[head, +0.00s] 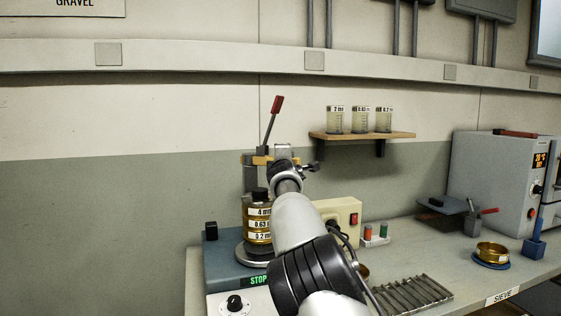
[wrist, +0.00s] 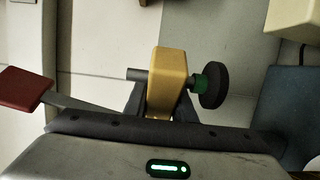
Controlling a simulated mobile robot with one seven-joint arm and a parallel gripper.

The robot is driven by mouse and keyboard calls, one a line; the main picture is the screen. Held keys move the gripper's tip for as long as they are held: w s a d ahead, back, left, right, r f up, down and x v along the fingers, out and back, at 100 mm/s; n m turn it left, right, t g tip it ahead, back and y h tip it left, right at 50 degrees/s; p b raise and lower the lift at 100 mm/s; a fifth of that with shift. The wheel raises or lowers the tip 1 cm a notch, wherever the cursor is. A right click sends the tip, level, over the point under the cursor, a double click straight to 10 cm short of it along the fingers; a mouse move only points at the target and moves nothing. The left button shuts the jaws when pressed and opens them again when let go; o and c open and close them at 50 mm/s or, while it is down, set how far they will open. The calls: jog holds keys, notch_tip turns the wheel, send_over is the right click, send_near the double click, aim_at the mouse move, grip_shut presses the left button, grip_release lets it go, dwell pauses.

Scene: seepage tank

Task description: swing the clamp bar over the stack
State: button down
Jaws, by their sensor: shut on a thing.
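The sieve stack (head: 257,222) stands upright on the blue shaker (head: 222,249), with brass rings labelled 4 mm, 0.63 and 0.2 mm and a dark knob on top. The yellow clamp bar (head: 256,160) shows above the stack's height, beside the shaker's post; whether it lies squarely over the stack I cannot tell. In the wrist view my gripper (wrist: 162,103) is shut on the yellow clamp bar (wrist: 168,72), with a dark finger on each side. A black knob with a green collar (wrist: 211,84) sits to the bar's right. My arm hides part of the shaker.
A red-handled lever (head: 272,118) rises above the clamp. A wooden shelf (head: 361,135) with three jars is on the wall to the right. A cream box (head: 339,213), a wire rack (head: 413,294) and a grey oven (head: 500,180) stand on the bench. A brass sieve (head: 492,252) lies at right.

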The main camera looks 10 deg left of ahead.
dwell(0.3)
jog(key=c, duration=1.8)
grip_release()
jog(key=shift+d, duration=0.1)
jog(key=shift+o, duration=0.2)
jog(key=shift+s, duration=0.1)
jog(key=s+d+b, duration=0.2)
jog(key=s+b, duration=0.2)
jog(key=s, duration=1.3)
jog(key=shift+d, duration=0.1)
